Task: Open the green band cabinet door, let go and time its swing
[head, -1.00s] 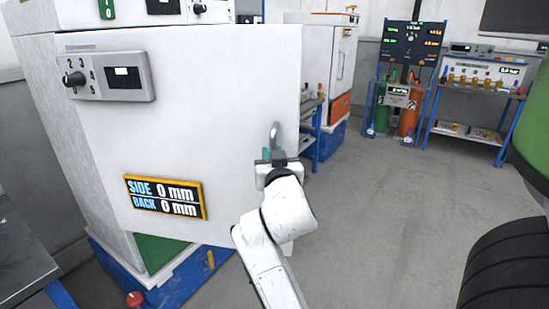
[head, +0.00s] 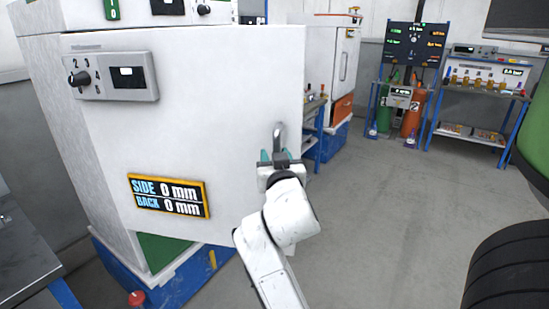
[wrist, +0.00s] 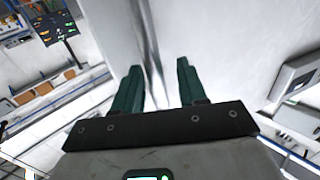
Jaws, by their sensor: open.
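The white cabinet door (head: 215,110) fills the left middle of the head view, its right edge standing out past the cabinet body. A strip of green (head: 165,250) shows below it, above the blue base. The grey bar handle (head: 278,131) is near the door's right edge. My gripper (head: 279,156) is at the handle's lower part, its teal fingers spread apart, one on each side. In the wrist view my gripper (wrist: 159,66) is open, with the shiny handle bar (wrist: 152,55) between or just beyond the fingertips; I cannot tell if either touches it.
A display on the door (head: 168,196) reads SIDE 0 mm, BACK 0 mm. A dial panel (head: 112,77) sits at its upper left. A red knob (head: 137,298) is by the base. A black tyre (head: 510,265) stands at right. Grey floor (head: 390,220) is clear between.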

